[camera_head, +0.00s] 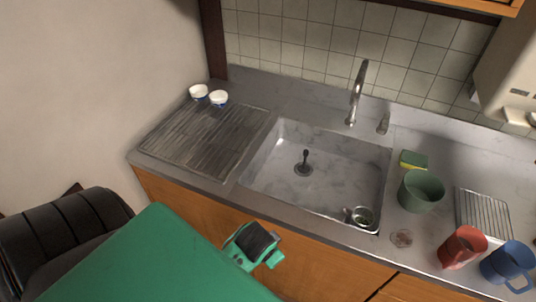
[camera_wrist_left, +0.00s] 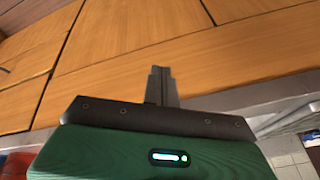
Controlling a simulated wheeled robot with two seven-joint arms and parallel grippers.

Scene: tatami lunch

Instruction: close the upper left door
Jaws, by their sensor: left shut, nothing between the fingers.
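My left gripper (camera_wrist_left: 163,73) is shut and empty in the left wrist view. Its fingertips are in front of the orange wooden cabinet fronts (camera_wrist_left: 130,52), which have several dark seams between panels; I cannot tell whether they touch. In the head view my left gripper (camera_head: 264,252) is low in the middle, in front of the wooden fronts (camera_head: 325,262) under the counter, partly hidden by its own green body. I cannot tell which panel is the upper left door, or whether any stands open. The edge of upper woodwork (camera_head: 508,6) shows at the top right. My right gripper is not in view.
The grey counter (camera_head: 320,222) holds a sink (camera_head: 275,165) and a tap (camera_head: 357,92). Two small cups (camera_head: 208,95) stand at the back left. A green pot (camera_head: 421,190), red mug (camera_head: 463,247) and blue mug (camera_head: 507,264) stand on the right.

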